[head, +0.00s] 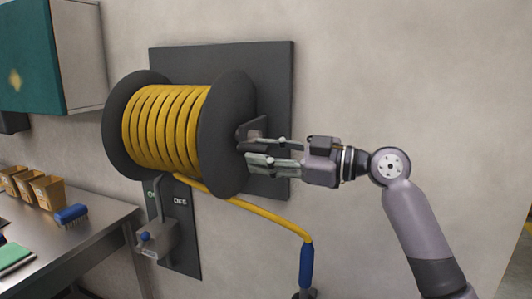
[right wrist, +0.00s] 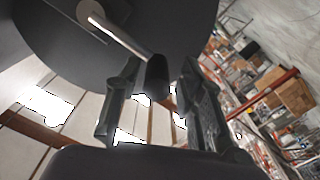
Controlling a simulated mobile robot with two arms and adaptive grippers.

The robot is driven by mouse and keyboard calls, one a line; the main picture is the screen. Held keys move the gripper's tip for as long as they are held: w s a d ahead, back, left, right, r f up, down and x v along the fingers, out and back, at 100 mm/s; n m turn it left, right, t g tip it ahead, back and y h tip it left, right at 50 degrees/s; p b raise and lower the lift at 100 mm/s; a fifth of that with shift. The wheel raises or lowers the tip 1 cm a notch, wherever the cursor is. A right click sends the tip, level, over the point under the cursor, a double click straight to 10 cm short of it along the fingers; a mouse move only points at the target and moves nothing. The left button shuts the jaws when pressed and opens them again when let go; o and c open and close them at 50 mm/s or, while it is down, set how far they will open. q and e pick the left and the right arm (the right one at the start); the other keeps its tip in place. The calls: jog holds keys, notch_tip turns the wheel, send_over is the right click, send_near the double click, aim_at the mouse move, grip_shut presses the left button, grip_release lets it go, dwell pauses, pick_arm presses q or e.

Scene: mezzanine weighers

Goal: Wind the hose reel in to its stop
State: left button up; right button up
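The hose reel (head: 228,130) has dark round flanges and several turns of yellow hose (head: 165,128). It is fixed to a dark plate on the wall. The hose's free length runs down right to a blue end piece (head: 307,265). My right gripper (head: 258,152) is at the reel's right flange. In the right wrist view, a silver crank arm (right wrist: 122,38) ends in a dark handle (right wrist: 157,75), which lies between my fingers. The fingers stand apart, with gaps visible beside the handle; contact is not clear. My left gripper is not in view.
Below the reel is a panel marked OFF (head: 185,235) with a grey lever unit (head: 158,240). A teal cabinet (head: 28,60) hangs upper left. The wall at right is bare.

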jog(key=shift+o, duration=0.2)
jog(key=shift+r, duration=0.15)
jog(key=v, duration=1.2)
jog(key=shift+s, duration=0.1)
